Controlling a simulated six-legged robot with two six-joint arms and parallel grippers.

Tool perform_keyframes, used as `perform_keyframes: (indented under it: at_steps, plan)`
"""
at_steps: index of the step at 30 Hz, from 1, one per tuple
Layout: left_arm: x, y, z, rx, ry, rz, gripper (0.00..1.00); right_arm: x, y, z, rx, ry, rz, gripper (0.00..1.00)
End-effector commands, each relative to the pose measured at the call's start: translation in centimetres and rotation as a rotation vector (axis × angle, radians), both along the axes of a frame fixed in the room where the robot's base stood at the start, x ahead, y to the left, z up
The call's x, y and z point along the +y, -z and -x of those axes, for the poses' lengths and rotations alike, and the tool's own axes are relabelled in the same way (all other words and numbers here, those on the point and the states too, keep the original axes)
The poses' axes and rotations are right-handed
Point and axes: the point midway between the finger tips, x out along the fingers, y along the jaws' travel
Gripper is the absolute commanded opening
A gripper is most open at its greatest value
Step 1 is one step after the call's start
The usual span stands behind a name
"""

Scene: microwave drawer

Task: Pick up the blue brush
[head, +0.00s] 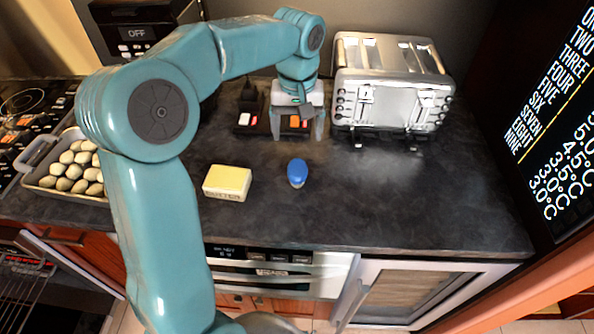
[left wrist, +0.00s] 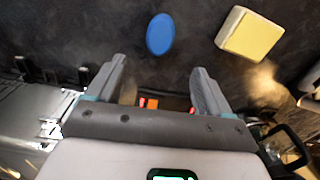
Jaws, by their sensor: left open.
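The blue brush (head: 297,173) lies on the dark countertop, to the right of a yellow block. From above it shows as a blue oval in the left wrist view (left wrist: 160,34). My left gripper (head: 298,128) is open and empty, with its fingers pointing down over the counter behind the brush. In the left wrist view the two fingers (left wrist: 160,80) are spread apart, and the brush lies beyond their tips, roughly in line with the gap. My right gripper is not in view.
A yellow block (head: 227,182) lies left of the brush. A silver toaster (head: 392,85) stands behind right. A dark tray with small coloured items (head: 247,120) is behind the gripper. A pan of round pale items (head: 72,172) sits at left. The counter right of the brush is clear.

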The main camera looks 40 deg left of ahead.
Motion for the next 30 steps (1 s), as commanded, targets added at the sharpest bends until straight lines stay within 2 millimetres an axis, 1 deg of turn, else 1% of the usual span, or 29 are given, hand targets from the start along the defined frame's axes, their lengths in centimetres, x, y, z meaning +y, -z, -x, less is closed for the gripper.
perform_keyframes:
  at_steps: [1,3,6,9,16,20,24,27,30]
  plan:
    - [-0.1,1.4,0.2,0.006,0.0,0.001,0.81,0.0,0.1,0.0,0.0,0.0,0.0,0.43]
    - [-0.1,3.1,0.3,0.006,0.0,0.001,0.81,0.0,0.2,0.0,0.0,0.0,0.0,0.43]
    - [-0.2,5.3,0.3,0.006,0.002,0.001,0.81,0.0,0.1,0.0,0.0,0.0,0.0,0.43]
    - [-0.2,6.9,0.3,0.004,0.001,0.001,0.81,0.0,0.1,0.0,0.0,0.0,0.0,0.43]
    - [-0.1,8.7,0.2,0.003,0.001,0.001,0.81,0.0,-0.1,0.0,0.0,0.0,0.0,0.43]
    - [0.0,10.8,0.3,0.006,0.002,0.002,0.81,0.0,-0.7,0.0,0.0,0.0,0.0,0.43]
    - [0.1,12.8,0.2,0.004,0.001,0.001,0.81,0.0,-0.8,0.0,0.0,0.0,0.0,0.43]
    - [0.1,13.3,0.1,0.001,0.001,0.001,0.81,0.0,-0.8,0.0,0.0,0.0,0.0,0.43]
    - [0.1,13.3,0.1,0.0,0.001,0.0,0.81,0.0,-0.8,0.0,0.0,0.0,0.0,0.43]
